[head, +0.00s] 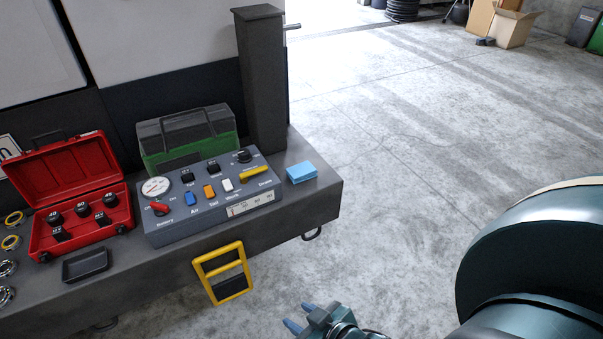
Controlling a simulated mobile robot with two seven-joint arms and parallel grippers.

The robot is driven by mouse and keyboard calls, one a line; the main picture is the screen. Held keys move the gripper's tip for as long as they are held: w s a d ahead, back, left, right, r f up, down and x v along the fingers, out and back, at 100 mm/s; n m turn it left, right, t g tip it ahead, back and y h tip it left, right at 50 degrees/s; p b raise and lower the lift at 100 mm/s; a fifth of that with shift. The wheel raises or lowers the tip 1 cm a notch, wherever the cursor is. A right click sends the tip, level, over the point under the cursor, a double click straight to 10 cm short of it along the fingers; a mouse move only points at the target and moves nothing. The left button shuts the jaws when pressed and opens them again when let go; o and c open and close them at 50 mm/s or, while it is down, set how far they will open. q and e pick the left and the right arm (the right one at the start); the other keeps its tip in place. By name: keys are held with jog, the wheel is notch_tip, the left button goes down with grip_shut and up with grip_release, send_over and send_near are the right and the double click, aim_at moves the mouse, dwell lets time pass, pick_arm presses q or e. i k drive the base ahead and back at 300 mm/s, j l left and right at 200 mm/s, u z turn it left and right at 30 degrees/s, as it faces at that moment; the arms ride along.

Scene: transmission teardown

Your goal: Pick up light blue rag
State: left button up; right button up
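The light blue rag (301,173) lies as a small folded block on the right end of the dark grey bench (318,200), just right of the control panel. My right gripper (300,316) is at the bottom of the head view, its two blue fingertips apart with nothing between them. It is well away from the rag, below it in the picture and clear of the bench. My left gripper is not in view.
A grey control panel (215,198) with knobs and switches stands left of the rag. A dark post (264,85) rises behind it. A green case (188,137), an open red socket case (80,190) and a black tray (86,264) are farther left. Open floor lies right.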

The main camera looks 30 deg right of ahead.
aim_at(303, 171)
jog(key=l+u, duration=0.2)
jog(key=l, duration=0.45)
jog(key=l+u, duration=0.2)
jog(key=l, duration=0.45)
jog(key=l+u, duration=0.2)
jog(key=l, duration=0.45)
jog(key=k+l+u, duration=0.2)
jog(key=l, duration=0.45)
jog(key=i, duration=0.05)
